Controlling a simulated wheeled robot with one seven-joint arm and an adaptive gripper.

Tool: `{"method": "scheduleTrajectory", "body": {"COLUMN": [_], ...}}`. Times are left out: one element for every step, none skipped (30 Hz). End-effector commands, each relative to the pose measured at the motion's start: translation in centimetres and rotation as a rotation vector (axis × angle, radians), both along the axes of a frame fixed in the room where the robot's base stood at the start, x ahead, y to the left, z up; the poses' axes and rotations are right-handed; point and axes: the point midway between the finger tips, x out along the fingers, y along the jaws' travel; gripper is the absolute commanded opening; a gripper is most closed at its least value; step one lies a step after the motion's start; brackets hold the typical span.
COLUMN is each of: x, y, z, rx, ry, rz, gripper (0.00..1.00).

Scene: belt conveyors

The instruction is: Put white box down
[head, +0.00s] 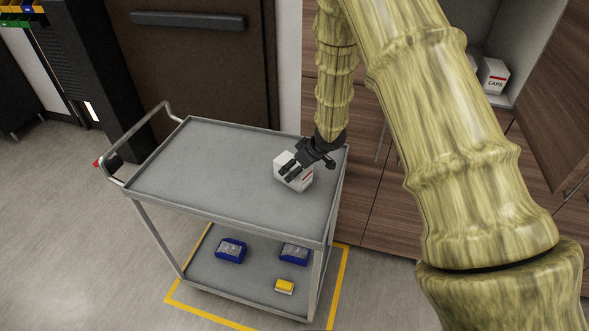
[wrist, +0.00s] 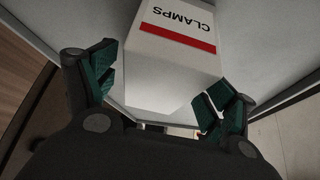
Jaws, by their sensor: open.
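A white box (head: 293,173) is at the right end of the top shelf of a grey metal cart (head: 195,165). In the wrist view the white box (wrist: 168,72) shows a red stripe and the word "CLAMPS". My gripper (head: 297,163) is at the box's upper right side in the head view. In the wrist view its two green-padded fingers (wrist: 160,85) are spread, one on each side of the box's near end, with gaps visible beside it. The box's underside is hidden, and it appears to rest on the shelf.
The rest of the cart top is bare. The lower shelf holds two blue packs (head: 231,250) and a yellow item (head: 284,286). Wooden cabinets (head: 375,200) stand close on the right, with a "CAPS" box (head: 493,77) on a shelf. The cart's handle (head: 135,138) is at its left.

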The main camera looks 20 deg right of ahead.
Motion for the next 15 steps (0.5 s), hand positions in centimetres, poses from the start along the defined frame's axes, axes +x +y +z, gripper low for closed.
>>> {"method": "scheduleTrajectory", "body": {"x": [-0.3, -0.5, -0.7, -0.8, -1.0, -1.3, -1.4, -1.6, -1.8, -2.0, -2.2, -2.4, -2.5, -2.7, -3.0], "y": [-0.2, -0.3, -0.4, -0.6, -0.7, -0.8, -0.9, -1.0, -1.2, -1.3, -1.4, -1.6, -1.7, -1.8, -1.9], "z": [0.5, 0.8, 1.3, 1.6, 2.0, 2.4, 2.7, 3.1, 3.5, 3.8, 4.2, 4.7, 5.0, 5.3, 5.8], "rx": [0.001, 0.001, -0.001, -0.001, 0.000, -0.001, 0.000, 0.000, 0.000, 0.002, 0.001, 0.001, 0.001, 0.001, 0.001], "ry": [-0.001, -0.001, -0.002, -0.002, -0.001, -0.002, -0.001, -0.001, -0.002, -0.001, -0.001, -0.002, -0.002, -0.002, -0.002], "rz": [-0.001, 0.000, 0.000, 0.000, -0.001, 0.000, 0.001, 0.001, -0.001, -0.001, 0.000, 0.000, 0.000, 0.001, 0.001], "gripper": [0.84, 0.84, 0.84, 0.84, 0.84, 0.84, 0.84, 0.84, 0.84, 0.84, 0.84, 0.84, 0.84, 0.84, 0.84]}}
